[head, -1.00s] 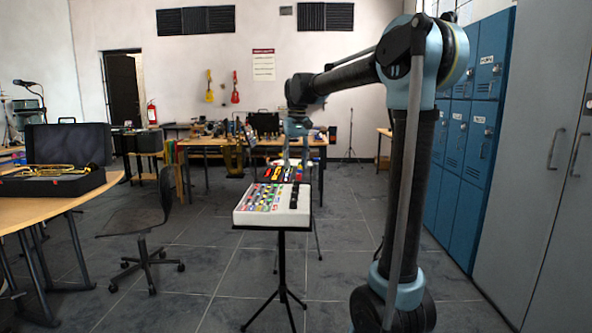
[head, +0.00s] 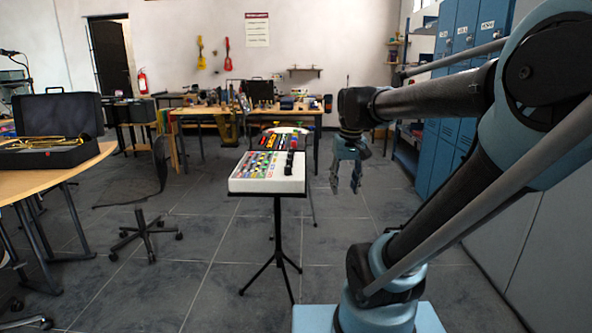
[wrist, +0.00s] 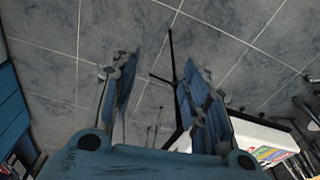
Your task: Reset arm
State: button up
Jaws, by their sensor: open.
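My gripper (head: 346,186) hangs at the end of my arm, pointing down, to the right of the white mixer on its stand in the head view. Its two blue fingers are apart with nothing between them. In the wrist view the open fingers (wrist: 155,95) show over grey floor tiles. The white mixer (head: 268,186), with colourful buttons and a row of black knobs, sits on a black tripod stand (head: 278,250). Its edge also shows in the wrist view (wrist: 262,140), right of the fingers and apart from them.
A wooden table (head: 80,164) at the left holds an open black case (head: 50,152) with a brass instrument. An office chair (head: 140,228) stands between. Blue lockers (head: 437,170) line the right side.

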jog(key=s+d+f+m, duration=0.1)
jog(key=s+d+f, duration=0.3)
jog(key=s+f, duration=0.7)
notch_tip(320, 180, down, 3)
jog(key=shift+s+d+r+t, duration=0.1)
jog(key=shift+s+d+t, duration=0.1)
jog(key=shift+t, duration=0.2)
jog(key=shift+w+f, duration=0.2)
jog(key=shift+w, duration=0.3)
